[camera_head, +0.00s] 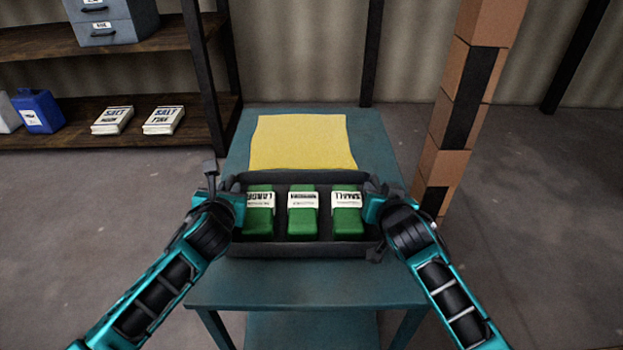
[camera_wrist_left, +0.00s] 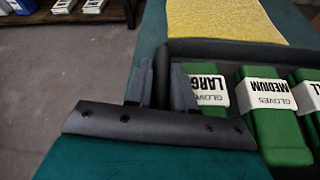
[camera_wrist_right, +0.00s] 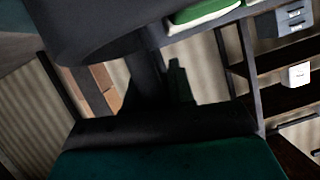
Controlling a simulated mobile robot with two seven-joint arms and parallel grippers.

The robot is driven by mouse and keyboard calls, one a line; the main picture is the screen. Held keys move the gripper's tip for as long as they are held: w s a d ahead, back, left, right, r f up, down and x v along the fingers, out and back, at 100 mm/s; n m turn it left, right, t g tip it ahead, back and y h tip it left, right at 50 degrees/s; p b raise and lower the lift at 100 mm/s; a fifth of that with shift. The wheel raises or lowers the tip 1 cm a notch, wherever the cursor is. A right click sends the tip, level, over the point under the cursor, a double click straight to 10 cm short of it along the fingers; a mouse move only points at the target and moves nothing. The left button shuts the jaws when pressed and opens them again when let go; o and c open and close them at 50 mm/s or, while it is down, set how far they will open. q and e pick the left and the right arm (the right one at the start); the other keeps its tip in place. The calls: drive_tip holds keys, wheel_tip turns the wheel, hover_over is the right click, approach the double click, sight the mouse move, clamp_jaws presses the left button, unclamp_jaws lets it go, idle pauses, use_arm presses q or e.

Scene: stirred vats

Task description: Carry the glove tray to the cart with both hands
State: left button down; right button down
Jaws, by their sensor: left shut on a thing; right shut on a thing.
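The dark glove tray (camera_head: 305,250) is level in the head view, over the near half of the teal cart-like table (camera_head: 300,292). I cannot tell whether it rests on the top or hangs just above it. It holds three green glove boxes, labelled large (camera_head: 258,222), medium (camera_head: 302,222) and small (camera_head: 346,222). My left gripper (camera_head: 222,190) is shut on the tray's left end; its fingers also show in the left wrist view (camera_wrist_left: 163,88). My right gripper (camera_head: 373,195) is shut on the right end; the dark right wrist view (camera_wrist_right: 165,80) partly hides its hold.
A yellow mat (camera_head: 303,142) lies on the teal top just beyond the tray. A stack of brown boxes (camera_head: 442,165) with dark bands stands close by on the right. A wooden shelf (camera_head: 70,138) with salt packs (camera_head: 163,120) is at the back left.

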use_arm(q)
drive_tip(key=shift+f+b, duration=0.45)
drive_tip(key=shift+f, duration=0.2)
use_arm(e)
drive_tip(key=shift+f, duration=0.55)
use_arm(q)
drive_tip(key=c, duration=1.4)
unclamp_jaws()
drive_tip(key=shift+f, duration=0.2)
use_arm(e)
drive_tip(key=c, duration=1.4)
unclamp_jaws()
drive_tip(key=shift+f, duration=0.2)
use_arm(q)
drive_tip(key=shift+o, duration=0.6)
drive_tip(key=shift+r, duration=0.15)
use_arm(e)
drive_tip(key=shift+o, duration=0.6)
drive_tip(key=shift+r, duration=0.15)
use_arm(q)
drive_tip(key=o, duration=0.3)
use_arm(e)
drive_tip(key=o, duration=0.3)
